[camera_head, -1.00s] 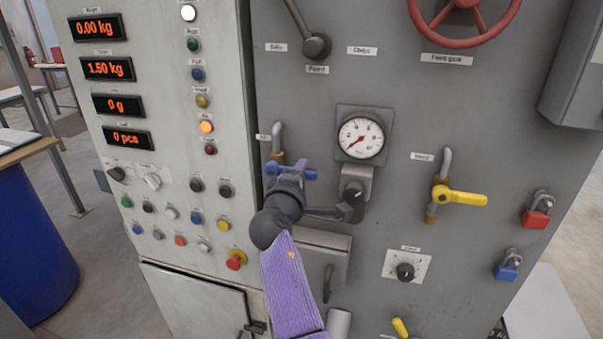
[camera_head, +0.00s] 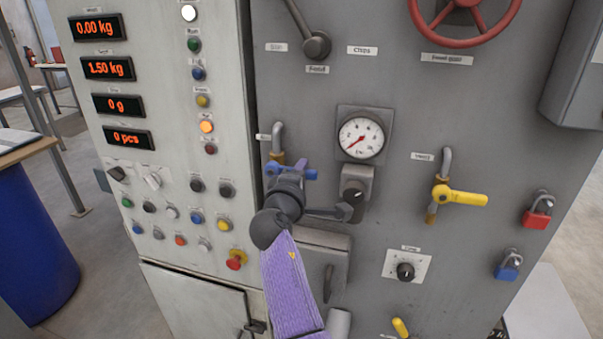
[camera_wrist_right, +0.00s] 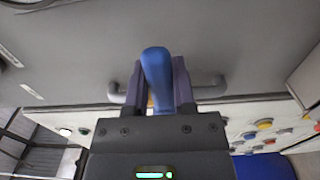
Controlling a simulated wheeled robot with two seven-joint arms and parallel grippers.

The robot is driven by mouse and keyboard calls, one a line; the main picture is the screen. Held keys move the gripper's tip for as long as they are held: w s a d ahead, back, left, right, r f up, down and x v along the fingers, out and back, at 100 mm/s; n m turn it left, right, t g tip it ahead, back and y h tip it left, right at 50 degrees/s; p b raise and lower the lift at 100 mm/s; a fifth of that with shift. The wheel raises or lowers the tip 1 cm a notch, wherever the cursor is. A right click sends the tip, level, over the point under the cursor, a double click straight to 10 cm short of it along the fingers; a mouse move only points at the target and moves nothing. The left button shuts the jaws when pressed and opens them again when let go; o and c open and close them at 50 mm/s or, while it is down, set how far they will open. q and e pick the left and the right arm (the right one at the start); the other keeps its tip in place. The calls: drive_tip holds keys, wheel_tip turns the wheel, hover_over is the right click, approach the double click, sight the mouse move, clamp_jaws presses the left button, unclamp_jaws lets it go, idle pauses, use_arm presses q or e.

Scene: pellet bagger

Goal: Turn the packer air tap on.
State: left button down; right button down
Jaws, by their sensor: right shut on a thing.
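The air tap is a blue lever handle (camera_head: 305,173) on a brass valve (camera_head: 277,158) with a grey bent pipe (camera_head: 278,135), on the grey panel left of the gauge. My right gripper (camera_head: 284,172) is at the handle, its purple arm coming up from below and hiding part of the valve. In the right wrist view, the blue handle (camera_wrist_right: 157,80) stands between the two dark fingers of the gripper (camera_wrist_right: 158,88), which is shut on it. The label beside the tap is too small to read. My left gripper is not in view.
A pressure gauge (camera_head: 361,137) with its needle at the low end is right of the tap, above a dark knob (camera_head: 354,190). A yellow lever valve (camera_head: 460,197) is farther right. Buttons and a red emergency stop (camera_head: 236,259) are on the left cabinet.

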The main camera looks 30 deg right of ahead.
idle(0.4)
drive_tip(key=shift+r+n+p, duration=0.35)
drive_tip(key=shift+n+p, duration=0.05)
drive_tip(key=shift+p, duration=0.2)
drive_tip(key=r+n+p, duration=0.1)
drive_tip(key=p, duration=0.1)
drive_tip(key=shift+w+r+n+p, duration=0.1)
drive_tip(key=shift+n+p, duration=0.25)
drive_tip(key=shift+n, duration=0.05)
drive_tip(key=n+p, duration=0.1)
drive_tip(key=n, duration=0.1)
drive_tip(key=r+p, duration=0.1)
drive_tip(key=shift+w+a+n+p, duration=0.2)
drive_tip(key=shift+a+n+p, duration=0.05)
drive_tip(key=shift+n+p, duration=0.15)
drive_tip(key=shift+w+a+r+n+p, duration=0.15)
drive_tip(key=shift+r+n+p, duration=0.1)
drive_tip(key=shift+n+p, duration=0.4)
drive_tip(key=shift+c, duration=2.2)
unclamp_jaws()
drive_tip(key=shift+a, duration=0.1)
